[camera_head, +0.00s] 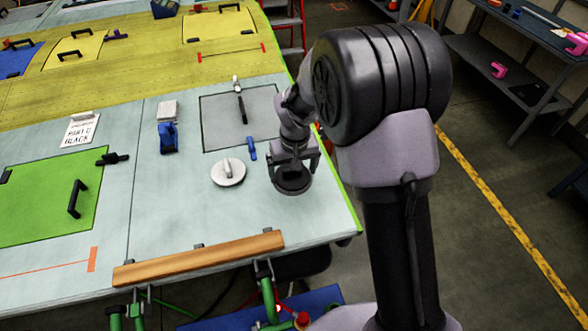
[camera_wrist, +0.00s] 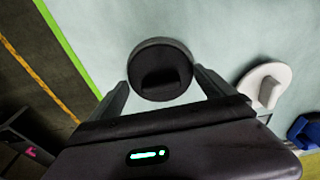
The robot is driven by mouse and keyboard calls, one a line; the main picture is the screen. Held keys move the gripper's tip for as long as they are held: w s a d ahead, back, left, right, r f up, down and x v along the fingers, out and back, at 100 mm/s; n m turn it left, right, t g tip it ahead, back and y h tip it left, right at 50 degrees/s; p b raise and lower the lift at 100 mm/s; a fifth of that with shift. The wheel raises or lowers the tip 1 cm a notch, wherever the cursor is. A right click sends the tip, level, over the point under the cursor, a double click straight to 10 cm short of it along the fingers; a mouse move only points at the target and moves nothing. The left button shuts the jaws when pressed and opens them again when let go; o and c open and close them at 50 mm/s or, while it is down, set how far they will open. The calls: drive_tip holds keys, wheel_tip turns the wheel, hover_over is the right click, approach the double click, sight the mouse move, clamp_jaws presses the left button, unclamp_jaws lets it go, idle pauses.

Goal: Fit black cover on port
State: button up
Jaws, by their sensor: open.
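The black cover (camera_head: 292,182) is a round dark disc near the right edge of the pale worktop. In the wrist view the black cover (camera_wrist: 160,60) has a raised grip bar on its face. My gripper (camera_head: 293,164) is over the cover and open. In the wrist view my gripper's fingers (camera_wrist: 161,80) stand on either side of the cover's near part, with gaps to its rim. I cannot make out a port in either view; whether the cover lies over one is hidden.
A white round cover (camera_head: 228,173) with a grip bar lies left of the black one. A small blue piece (camera_head: 252,149), a grey mat (camera_head: 225,132) and a blue tool (camera_head: 168,138) are behind. A wooden bar (camera_head: 200,258) runs along the front edge. A card (camera_head: 80,131) reads "BLACK".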

sight(294, 180)
drive_tip(key=r, duration=0.3)
drive_tip(key=shift+a+r+p, duration=0.2)
drive_tip(key=shift+r+p, duration=0.1)
drive_tip(key=shift+p, duration=0.1)
drive_tip(key=s+d+r+m, duration=0.1)
drive_tip(key=s+r, duration=0.1)
drive_tip(key=r, duration=0.4)
drive_tip(key=s+d+r+t+p, duration=0.1)
drive_tip(key=s+r, duration=0.2)
drive_tip(key=r, duration=0.2)
drive_tip(key=s+d+r+m, duration=0.1)
drive_tip(key=s+r, duration=0.1)
drive_tip(key=r, duration=0.4)
drive_tip(key=s+d+r+m+t+y, duration=0.1)
drive_tip(key=s+d+r+m, duration=0.1)
drive_tip(key=s, duration=0.7)
drive_tip(key=s+d+r+m+t, duration=0.1)
drive_tip(key=s+r+m+t, duration=0.1)
drive_tip(key=s, duration=0.8)
drive_tip(key=shift+d+r+m+y, duration=0.3)
drive_tip(key=shift+d+r+y, duration=0.05)
drive_tip(key=shift+d+y, duration=0.05)
drive_tip(key=shift+f, duration=0.1)
wheel_tip(294, 180, down, 20)
drive_tip(key=b, duration=2)
drive_tip(key=shift+f, duration=0.15)
